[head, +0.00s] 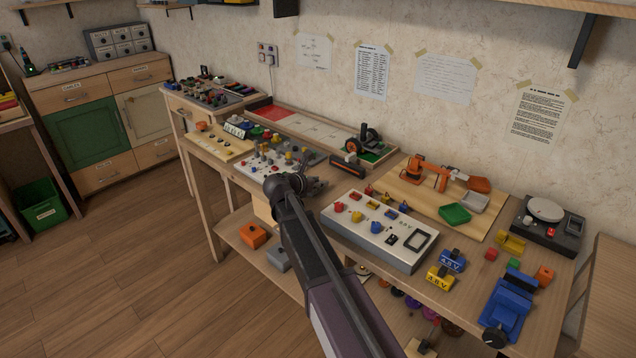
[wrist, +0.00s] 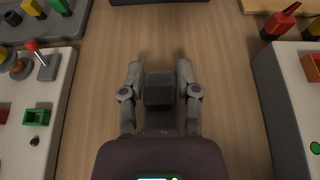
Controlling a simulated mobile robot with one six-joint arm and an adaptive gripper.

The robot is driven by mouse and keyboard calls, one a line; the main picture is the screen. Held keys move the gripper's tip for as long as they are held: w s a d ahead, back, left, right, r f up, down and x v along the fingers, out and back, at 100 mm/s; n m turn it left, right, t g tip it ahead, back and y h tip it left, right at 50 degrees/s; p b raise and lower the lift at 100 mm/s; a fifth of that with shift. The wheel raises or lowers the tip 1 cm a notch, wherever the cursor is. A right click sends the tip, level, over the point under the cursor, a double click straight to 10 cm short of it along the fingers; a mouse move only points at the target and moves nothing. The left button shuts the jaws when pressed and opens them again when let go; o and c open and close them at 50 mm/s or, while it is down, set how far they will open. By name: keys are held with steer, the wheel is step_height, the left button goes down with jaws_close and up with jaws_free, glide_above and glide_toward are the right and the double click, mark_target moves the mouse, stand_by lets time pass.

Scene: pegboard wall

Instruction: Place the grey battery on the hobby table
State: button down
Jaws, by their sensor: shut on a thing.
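My gripper (wrist: 160,80) is shut on a dark grey block, the grey battery (wrist: 160,90), with one finger on each side of it in the wrist view. Below it is the bare wooden top of the hobby table (wrist: 105,50). I cannot tell whether the battery touches the wood. In the head view my gripper (head: 317,184) is low over the gap between two control panels on the hobby table (head: 346,186). The battery cannot be made out clearly there. A blue battery (head: 452,260) and a yellow battery (head: 440,279) stand on the table further right.
A panel with knobs (head: 270,160) lies left of the gap, and a white panel with switches (head: 372,250) lies right of it. A black roller-like item (head: 350,166) is behind. An orange robot arm model (head: 435,170) and a blue vise (head: 508,310) stand further right.

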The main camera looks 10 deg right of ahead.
steer(key=shift+f, duration=0.15)
steer(key=shift+c, duration=1.7)
jaws_free()
steer(key=shift+r, duration=0.25)
steer(key=p+v, duration=0.4)
steer(key=v, duration=0.6)
steer(key=shift+s+a+r, duration=0.1)
steer(key=shift+p+v, duration=0.35)
steer(key=shift+v, duration=0.45)
